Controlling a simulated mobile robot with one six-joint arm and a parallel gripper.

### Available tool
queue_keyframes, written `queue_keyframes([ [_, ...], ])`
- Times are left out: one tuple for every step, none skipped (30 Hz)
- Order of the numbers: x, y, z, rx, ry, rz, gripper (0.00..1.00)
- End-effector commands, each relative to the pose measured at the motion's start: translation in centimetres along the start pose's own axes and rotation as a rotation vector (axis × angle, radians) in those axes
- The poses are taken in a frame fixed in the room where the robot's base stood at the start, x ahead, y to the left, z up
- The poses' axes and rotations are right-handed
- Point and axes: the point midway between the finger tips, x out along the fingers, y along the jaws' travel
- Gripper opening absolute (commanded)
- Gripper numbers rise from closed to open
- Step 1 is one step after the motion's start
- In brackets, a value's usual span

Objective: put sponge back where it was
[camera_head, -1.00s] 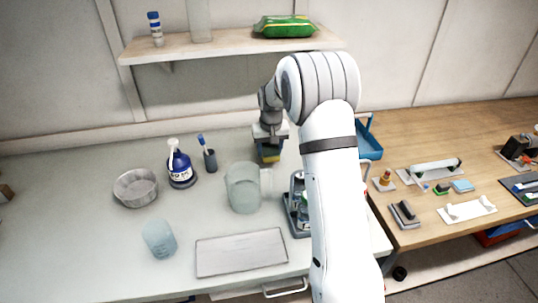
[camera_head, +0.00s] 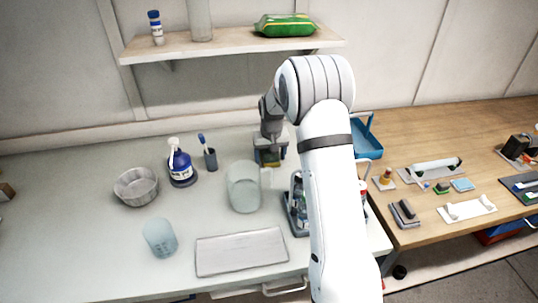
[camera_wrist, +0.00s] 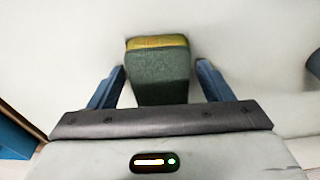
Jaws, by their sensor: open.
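The sponge (camera_head: 269,158), with a dark green side and a yellow edge, is on the pale worktop near the back, below my gripper (camera_head: 270,149). In the wrist view the sponge (camera_wrist: 162,80) stands between the two blue fingers of my gripper (camera_wrist: 161,72). The fingers are spread, with a visible gap on each side of the sponge. In the head view my gripper hides the upper part of the sponge.
A clear pitcher (camera_head: 243,187) stands just in front and left of the sponge. A bottle rack (camera_head: 297,214) is partly hidden by my arm. A spray bottle (camera_head: 180,163), metal bowl (camera_head: 136,187) and beaker (camera_head: 160,238) stand left. A blue caddy (camera_head: 367,145) is right.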

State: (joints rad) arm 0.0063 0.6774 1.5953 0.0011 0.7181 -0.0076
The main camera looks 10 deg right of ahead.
Motion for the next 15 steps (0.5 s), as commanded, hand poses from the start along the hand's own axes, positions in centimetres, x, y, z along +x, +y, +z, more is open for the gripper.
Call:
queue_keyframes([
  [0.0, 0.0, 0.0, 0.000, 0.000, 0.000, 0.73],
  [-0.1, 0.0, 0.0, 0.000, 0.000, 0.000, 0.73],
  [-0.2, 0.0, 0.0, 0.000, 0.000, 0.000, 0.73],
  [-0.4, 0.0, -0.1, 0.000, 0.000, 0.000, 0.73],
  [-0.6, 0.0, -0.1, 0.000, 0.001, 0.000, 0.73],
  [-0.9, 0.0, -0.1, 0.000, 0.002, 0.000, 0.73],
  [-1.3, 0.0, -0.1, 0.001, 0.002, 0.000, 0.73],
  [-1.8, 0.0, -0.1, 0.001, 0.003, 0.000, 0.73],
  [-2.6, 0.0, -0.1, 0.001, 0.005, 0.000, 0.73],
  [-3.2, 0.0, -0.1, 0.001, 0.004, 0.000, 0.73],
  [-3.8, 0.0, -0.1, 0.001, 0.005, 0.000, 0.73],
  [-4.8, 0.1, -0.1, 0.001, 0.005, 0.000, 0.73],
  [-5.4, 0.1, -0.2, 0.001, 0.006, 0.000, 0.73],
  [-6.2, 0.1, -0.1, 0.001, 0.005, 0.000, 0.73],
  [-7.0, 0.1, -0.1, 0.001, 0.006, 0.000, 0.73],
])
